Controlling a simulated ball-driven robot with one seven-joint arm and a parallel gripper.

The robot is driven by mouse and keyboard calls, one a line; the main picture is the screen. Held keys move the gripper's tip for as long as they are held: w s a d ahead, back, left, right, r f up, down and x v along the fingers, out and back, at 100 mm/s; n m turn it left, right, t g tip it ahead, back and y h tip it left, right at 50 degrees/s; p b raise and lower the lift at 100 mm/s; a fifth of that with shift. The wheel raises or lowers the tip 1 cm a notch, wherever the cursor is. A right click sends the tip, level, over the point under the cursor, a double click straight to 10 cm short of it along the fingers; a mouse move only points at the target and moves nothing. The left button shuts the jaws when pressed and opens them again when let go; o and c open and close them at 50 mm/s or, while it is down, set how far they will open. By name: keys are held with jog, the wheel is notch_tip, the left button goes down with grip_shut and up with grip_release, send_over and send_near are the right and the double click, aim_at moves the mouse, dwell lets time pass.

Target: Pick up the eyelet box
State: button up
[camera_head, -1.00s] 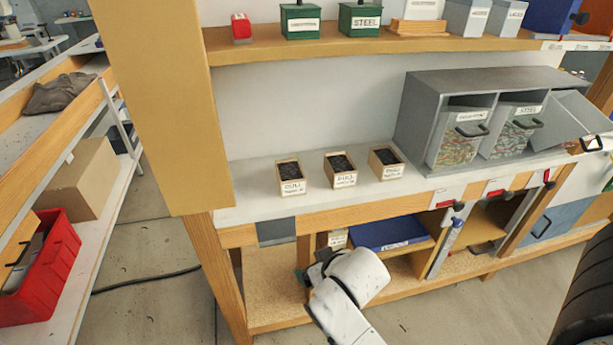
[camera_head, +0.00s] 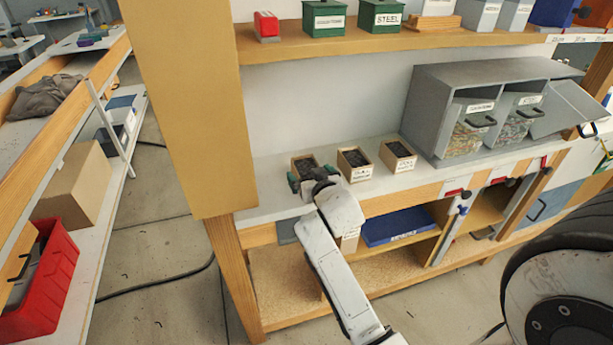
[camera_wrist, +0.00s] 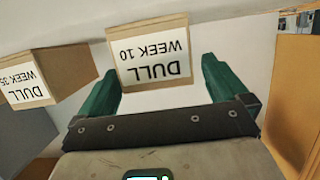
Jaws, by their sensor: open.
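Three small open wooden boxes with dark contents stand in a row on the bench: a left box (camera_head: 305,164), a middle box (camera_head: 355,163) and a right box (camera_head: 398,154). In the wrist view the nearest box (camera_wrist: 150,60) shows an upside-down label "DULL WEEK 10", and its neighbour (camera_wrist: 28,82) reads "DULL WEEK 35". My gripper (camera_head: 312,179) is at the front of the left box and partly hides it. In the wrist view my gripper (camera_wrist: 163,72) is open, its green fingers either side of the WEEK 10 box's front, with gaps visible.
A grey cabinet (camera_head: 430,105) with tilted bins stands right of the boxes. A shelf (camera_head: 280,48) with green boxes runs above. A thick wooden post (camera_head: 175,100) stands at the left. Below the bench are a blue bin (camera_head: 398,227) and wooden compartments.

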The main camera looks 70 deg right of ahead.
aim_at(302, 164)
jog(key=x, duration=0.4)
jog(key=shift+d, duration=0.15)
jog(key=c, duration=1.1)
